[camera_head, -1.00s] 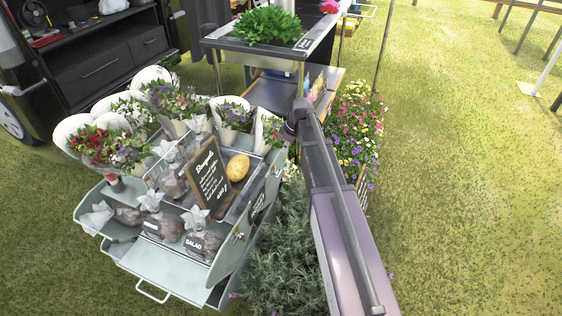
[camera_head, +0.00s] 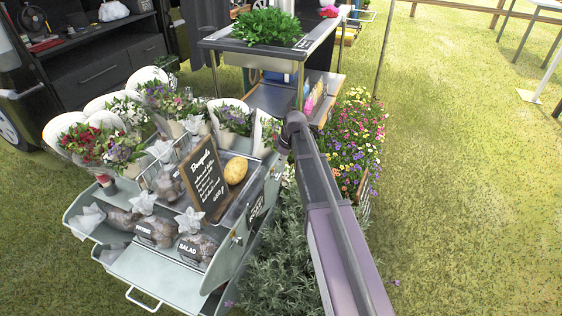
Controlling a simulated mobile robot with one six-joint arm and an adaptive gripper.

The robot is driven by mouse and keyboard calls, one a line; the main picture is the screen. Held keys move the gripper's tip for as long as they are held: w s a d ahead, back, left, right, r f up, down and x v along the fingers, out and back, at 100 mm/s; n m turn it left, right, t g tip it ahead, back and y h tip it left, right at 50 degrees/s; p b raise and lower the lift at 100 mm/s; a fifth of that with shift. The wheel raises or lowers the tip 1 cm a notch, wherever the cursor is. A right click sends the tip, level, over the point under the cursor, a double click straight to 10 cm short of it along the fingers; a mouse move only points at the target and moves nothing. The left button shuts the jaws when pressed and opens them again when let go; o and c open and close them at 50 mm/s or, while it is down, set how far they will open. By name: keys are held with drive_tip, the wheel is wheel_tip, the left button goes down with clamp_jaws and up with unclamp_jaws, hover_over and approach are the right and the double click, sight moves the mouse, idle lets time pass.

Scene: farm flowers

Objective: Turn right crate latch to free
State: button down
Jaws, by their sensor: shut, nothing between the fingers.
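A grey-green metal crate stand (camera_head: 232,262) with fold-out tiers stands at the left. Its right side panel faces my arm. A small metal fitting, possibly a latch (camera_head: 237,240), shows near the front of that panel. It is too small to tell how it is turned. A second small fitting (camera_head: 277,173) shows near the panel's rear top corner. My arm reaches up from the bottom right, and its far visible end is a dark joint just right of the crate's rear corner. My gripper cannot be made out past that joint.
Wrapped bouquets (camera_head: 120,145), bagged goods (camera_head: 197,247), a chalkboard sign (camera_head: 205,180) and a yellow potato-like item (camera_head: 236,170) fill the crate. Lavender-like plants (camera_head: 280,265) crowd its right side. Flowers (camera_head: 355,135) and a table (camera_head: 265,48) stand behind. Open grass (camera_head: 470,190) lies right.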

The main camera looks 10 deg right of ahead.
sight(276, 178)
drive_tip(key=shift+b+x, duration=1.55)
drive_tip(key=shift+x, duration=0.35)
drive_tip(key=shift+f+b, duration=1.7)
drive_tip(key=shift+f, duration=0.05)
drive_tip(key=shift+s+a, duration=0.1)
